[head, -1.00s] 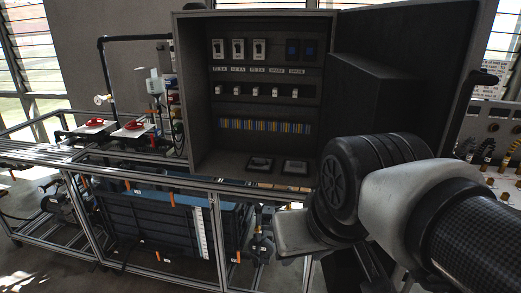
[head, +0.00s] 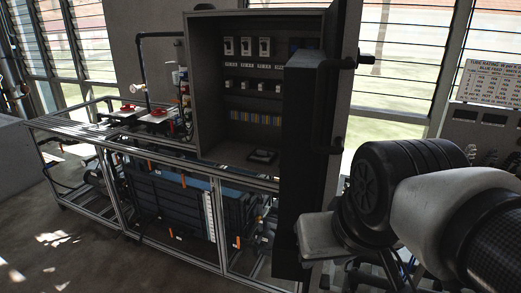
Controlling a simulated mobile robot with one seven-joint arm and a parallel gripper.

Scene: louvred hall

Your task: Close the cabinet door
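The grey cabinet (head: 202,90) stands on a metal frame, open at the front, with switches and terminal rows inside. Its dark door (head: 302,190) stands open, jutting out towards me, seen at a steep angle. It hides the right part of the interior. A dark bar handle (head: 323,105) is on the door's right side. My gripper (head: 322,238) is at the lower right, in front of or beside the door's lower part. Its fingers are hidden, and I cannot tell whether it touches the door.
The metal frame (head: 130,205) with blue-black crates (head: 165,200) runs left below the cabinet. Red-handled valves (head: 158,115) and pipes are left of it. A panel with a printed sign (head: 490,82) stands at the right. Open floor (head: 110,265) lies at the front left.

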